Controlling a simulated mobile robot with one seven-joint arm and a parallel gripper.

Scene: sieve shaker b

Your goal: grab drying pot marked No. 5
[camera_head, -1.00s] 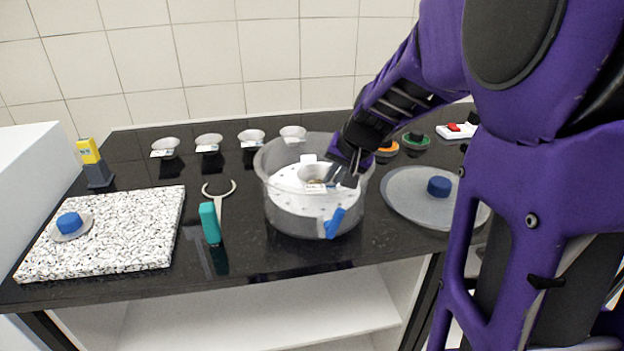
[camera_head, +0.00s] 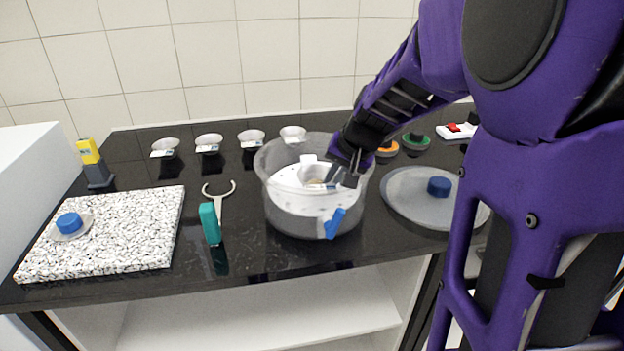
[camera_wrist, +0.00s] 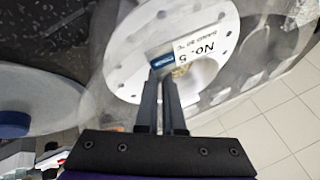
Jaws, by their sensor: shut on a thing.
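The drying pot marked No. 5 (camera_wrist: 201,74) is a small white cup with a printed label; it also shows in the head view (camera_head: 314,172). It is on or just above the white perforated plate (camera_head: 300,203) inside the grey translucent vessel (camera_head: 268,199). The label reads "No. 5" in the wrist view. My gripper (camera_head: 343,179) reaches into the vessel from the right. In the wrist view its fingers (camera_wrist: 167,82) are close together at the pot's label edge, shut on the pot. The fingers partly hide the pot.
Several similar small pots (camera_head: 208,140) stand along the back. A lid with a blue knob (camera_head: 438,187) lies right of the vessel. Tongs with a teal handle (camera_head: 210,223) and a speckled slab (camera_head: 120,240) lie left. Open counter lies between the tongs and the vessel.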

